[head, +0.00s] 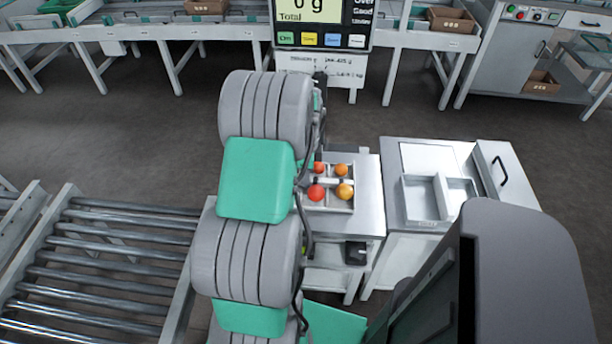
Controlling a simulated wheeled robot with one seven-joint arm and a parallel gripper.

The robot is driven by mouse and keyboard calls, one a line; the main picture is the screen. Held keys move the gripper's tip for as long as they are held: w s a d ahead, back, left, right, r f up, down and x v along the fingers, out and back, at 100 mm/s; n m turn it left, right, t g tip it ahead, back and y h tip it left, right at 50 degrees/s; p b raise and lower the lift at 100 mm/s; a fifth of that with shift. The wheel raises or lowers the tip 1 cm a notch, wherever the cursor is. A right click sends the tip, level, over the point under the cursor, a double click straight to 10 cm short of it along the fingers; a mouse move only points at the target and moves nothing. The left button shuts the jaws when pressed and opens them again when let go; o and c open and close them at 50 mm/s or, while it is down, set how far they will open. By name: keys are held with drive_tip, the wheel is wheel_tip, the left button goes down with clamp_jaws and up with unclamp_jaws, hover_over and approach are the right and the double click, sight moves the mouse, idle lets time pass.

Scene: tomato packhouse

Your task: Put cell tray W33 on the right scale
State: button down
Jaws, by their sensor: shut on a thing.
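A cell tray (334,208) with red and orange tomatoes in its cells shows just right of my arm, over a pale narrow table. Its label is not readable, and my arm hides its left side. My gripper (318,181) is mostly hidden behind my arm; a dark part of it shows at the middle of the tray, where it is shut on the tray. I cannot tell whether the tray touches the table. A scale display (320,22) stands beyond my arm and reads 0 g, Total. I cannot make out which scale it serves.
A pale cabinet (400,228) at the right bears an empty tray with compartments (418,207). A roller conveyor (95,265) lies at the left. White benches with brown boxes (452,20) and a green crate (58,6) line the back. Open floor lies between.

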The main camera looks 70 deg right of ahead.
drive_tip(key=shift+f, duration=0.15)
drive_tip(key=c, duration=1.3)
unclamp_jaws()
drive_tip(key=shift+c, duration=0.3)
drive_tip(key=shift+c, duration=1.1)
wheel_tip(320, 180, up, 7)
drive_tip(key=p, duration=0.5)
